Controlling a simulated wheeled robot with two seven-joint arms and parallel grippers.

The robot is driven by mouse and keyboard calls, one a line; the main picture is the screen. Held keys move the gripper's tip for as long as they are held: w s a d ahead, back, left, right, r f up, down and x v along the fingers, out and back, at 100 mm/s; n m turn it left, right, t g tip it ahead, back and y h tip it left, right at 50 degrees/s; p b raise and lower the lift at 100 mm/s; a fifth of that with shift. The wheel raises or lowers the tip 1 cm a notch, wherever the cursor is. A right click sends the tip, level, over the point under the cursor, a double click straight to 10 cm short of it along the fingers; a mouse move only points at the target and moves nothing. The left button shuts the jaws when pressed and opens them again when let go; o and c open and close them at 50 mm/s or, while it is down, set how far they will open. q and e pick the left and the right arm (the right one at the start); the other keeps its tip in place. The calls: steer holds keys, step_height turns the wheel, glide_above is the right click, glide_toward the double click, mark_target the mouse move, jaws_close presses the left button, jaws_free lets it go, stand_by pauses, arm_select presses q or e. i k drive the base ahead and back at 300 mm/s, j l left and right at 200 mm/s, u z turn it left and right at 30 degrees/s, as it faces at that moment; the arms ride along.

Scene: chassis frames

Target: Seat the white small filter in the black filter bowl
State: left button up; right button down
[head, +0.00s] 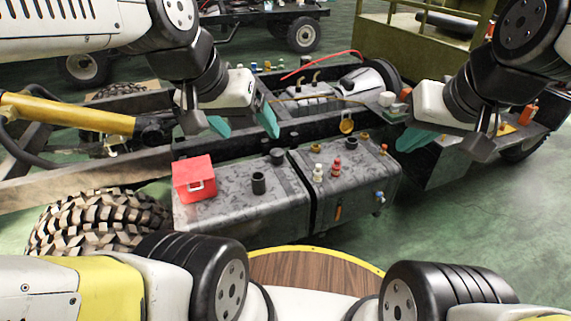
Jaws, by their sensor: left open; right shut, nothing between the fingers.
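A small white piece (318,173), which looks like the white small filter, stands on the grey tank top just left of a red bottle-like piece. The black filter bowl (259,184) looks like a dark open cup, upright on the tank between a red box and the white piece. My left gripper (243,126) is open and empty, above and behind the bowl, with its teal fingers spread. My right gripper (409,140) is shut and empty, to the right of the tank and well apart from the white piece. The inside of the bowl is too dark to make out.
A red box (195,181) with a pale handle stands left of the bowl. A short dark cylinder (277,156) stands behind it. The red bottle-like piece (337,167) is close to the white piece. Chassis rails and an engine (305,92) lie behind. The tank's front area is mostly clear.

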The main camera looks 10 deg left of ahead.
mark_target(258, 178)
steer(key=i+j+z, duration=0.2)
steer(key=i+z, duration=0.15)
steer(key=i+j+z, duration=0.4)
steer(key=k+l, duration=0.1)
